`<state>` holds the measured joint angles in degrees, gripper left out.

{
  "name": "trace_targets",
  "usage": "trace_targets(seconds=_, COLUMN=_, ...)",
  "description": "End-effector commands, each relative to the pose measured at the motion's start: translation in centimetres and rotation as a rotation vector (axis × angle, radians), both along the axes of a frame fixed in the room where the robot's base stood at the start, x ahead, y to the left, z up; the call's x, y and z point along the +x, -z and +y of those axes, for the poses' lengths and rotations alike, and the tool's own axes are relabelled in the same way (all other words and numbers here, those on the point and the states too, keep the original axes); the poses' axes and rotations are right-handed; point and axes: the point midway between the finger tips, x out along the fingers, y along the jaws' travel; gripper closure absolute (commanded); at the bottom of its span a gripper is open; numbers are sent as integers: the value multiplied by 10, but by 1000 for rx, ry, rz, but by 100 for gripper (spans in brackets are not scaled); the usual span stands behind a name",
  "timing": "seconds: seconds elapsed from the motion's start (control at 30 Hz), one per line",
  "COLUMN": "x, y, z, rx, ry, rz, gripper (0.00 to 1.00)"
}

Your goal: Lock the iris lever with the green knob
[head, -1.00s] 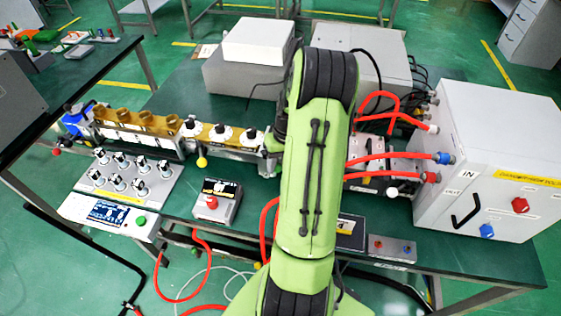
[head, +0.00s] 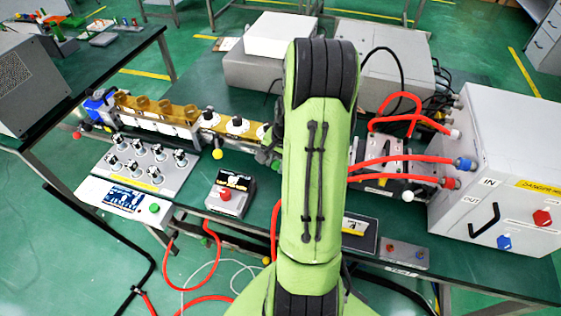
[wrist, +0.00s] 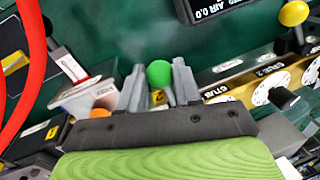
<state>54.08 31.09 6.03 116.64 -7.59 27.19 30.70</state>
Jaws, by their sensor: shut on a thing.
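The green knob (wrist: 159,73) of the iris lever shows in the wrist view as a round ball between the two grey fingers. My gripper (wrist: 161,80) is shut on it, with one finger on each side. Below the knob, the lever and its mount are mostly hidden by the fingers and the gripper body.
A lever with a yellow ball (head: 217,154) stands left of my arm; it also shows in the wrist view (wrist: 293,13). A red hose (wrist: 28,75) runs along the wrist view's left side. White dials (wrist: 272,87) sit at its right. A white cabinet (head: 500,165) stands right.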

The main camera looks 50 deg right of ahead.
Motion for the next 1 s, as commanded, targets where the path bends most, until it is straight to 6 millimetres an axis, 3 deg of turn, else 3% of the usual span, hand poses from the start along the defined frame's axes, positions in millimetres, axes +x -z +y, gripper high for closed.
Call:
trace_targets(seconds=0.63, x=4, y=-1, z=1, rx=-3, ry=51, rz=-5, gripper=100)
trace_targets(seconds=0.67, x=4, y=-1, z=1, rx=-3, ry=51, rz=-5, gripper=64)
trace_targets(seconds=0.7, x=4, y=-1, z=1, rx=-4, ry=51, rz=-4, gripper=58)
trace_targets(seconds=0.8, x=4, y=-1, z=1, rx=-3, ry=51, rz=-3, gripper=43)
trace_targets(seconds=1.0, x=4, y=0, z=1, rx=-1, ry=50, rz=-1, gripper=42)
